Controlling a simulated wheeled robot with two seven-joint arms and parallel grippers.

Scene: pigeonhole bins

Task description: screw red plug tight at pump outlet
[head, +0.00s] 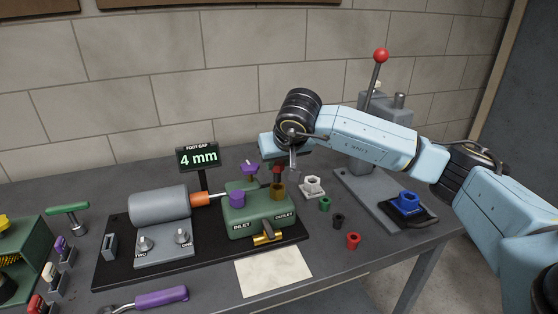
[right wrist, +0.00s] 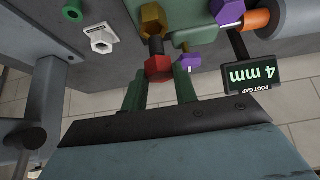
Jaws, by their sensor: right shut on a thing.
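The green pump block (head: 245,222) sits on a black base, with INLET and OUTLET labels on its front. A brass hex collar (head: 278,191) stands at the outlet side; it also shows in the right wrist view (right wrist: 153,18). The red plug (right wrist: 158,68) has a hex head and a dark shank pointing at the collar; in the head view it shows small (head: 277,169) above the collar. I cannot tell how far the shank is inside. My right gripper (right wrist: 160,80) is shut on the plug's head, a green finger on each side. My left gripper is not in view.
A grey motor (head: 160,205) and the 4 mm display (head: 198,157) stand left of the pump. A white hex fitting (head: 312,187) and small green, black and red caps (head: 353,241) lie to the right. A lever press (head: 385,120) stands behind. Paper (head: 273,272) lies in front.

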